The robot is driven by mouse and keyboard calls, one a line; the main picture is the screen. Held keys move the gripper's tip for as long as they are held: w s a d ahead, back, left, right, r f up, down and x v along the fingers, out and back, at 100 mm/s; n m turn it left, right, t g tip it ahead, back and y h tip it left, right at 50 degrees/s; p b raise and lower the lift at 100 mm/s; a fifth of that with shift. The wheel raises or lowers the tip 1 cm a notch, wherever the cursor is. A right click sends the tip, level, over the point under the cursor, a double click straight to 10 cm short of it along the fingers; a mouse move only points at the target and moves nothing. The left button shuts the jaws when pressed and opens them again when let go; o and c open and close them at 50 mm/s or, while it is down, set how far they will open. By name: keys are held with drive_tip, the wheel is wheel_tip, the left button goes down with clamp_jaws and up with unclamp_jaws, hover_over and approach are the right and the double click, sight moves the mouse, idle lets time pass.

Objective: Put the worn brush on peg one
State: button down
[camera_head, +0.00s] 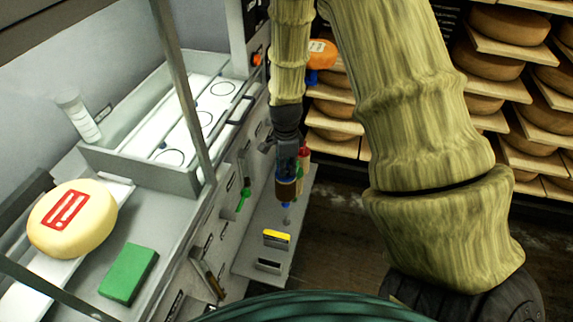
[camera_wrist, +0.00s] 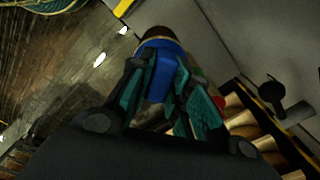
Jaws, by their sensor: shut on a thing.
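My gripper (camera_head: 286,172) points down above the narrow shelf beside the bench and is shut on a blue-and-brown object (camera_head: 286,188). In the wrist view, the fingers of my gripper (camera_wrist: 165,90) close around its blue part (camera_wrist: 160,75), with a brown end (camera_wrist: 162,35) beyond them. Bristles cannot be made out, so I cannot tell whether it is the worn brush. A green tool (camera_head: 245,190) hangs on the bench's front panel. A wooden-handled tool (camera_head: 211,278) hangs nearer on the same panel. Small labels there are too small to read, so peg one cannot be told.
The narrow shelf (camera_head: 258,252) holds a yellow-topped block (camera_head: 276,238). Red and green items stand close behind my gripper. The bench carries a cheese wheel (camera_head: 72,218), a green block (camera_head: 129,273) and a tray (camera_head: 140,160). Cheese racks (camera_head: 515,55) line the back.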

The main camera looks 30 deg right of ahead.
sight(287, 178)
drive_tip(key=shift+s+f, duration=0.4)
drive_tip(key=shift+f, duration=0.1)
drive_tip(key=shift+w+f+b, duration=0.25)
drive_tip(key=shift+f+b, duration=0.4)
drive_tip(key=shift+f, duration=0.5)
drive_tip(key=shift+s+f+b, duration=0.2)
drive_tip(key=shift+f+b, duration=0.15)
drive_tip(key=shift+f, duration=0.35)
drive_tip(key=shift+w+f, duration=0.1)
drive_tip(key=shift+f, duration=0.2)
drive_tip(key=shift+p, duration=0.8)
drive_tip(key=shift+f+b, duration=1.35)
drive_tip(key=shift+f, duration=1.9)
idle(0.6)
drive_tip(key=c, duration=1.2)
unclamp_jaws()
drive_tip(key=shift+c, duration=0.2)
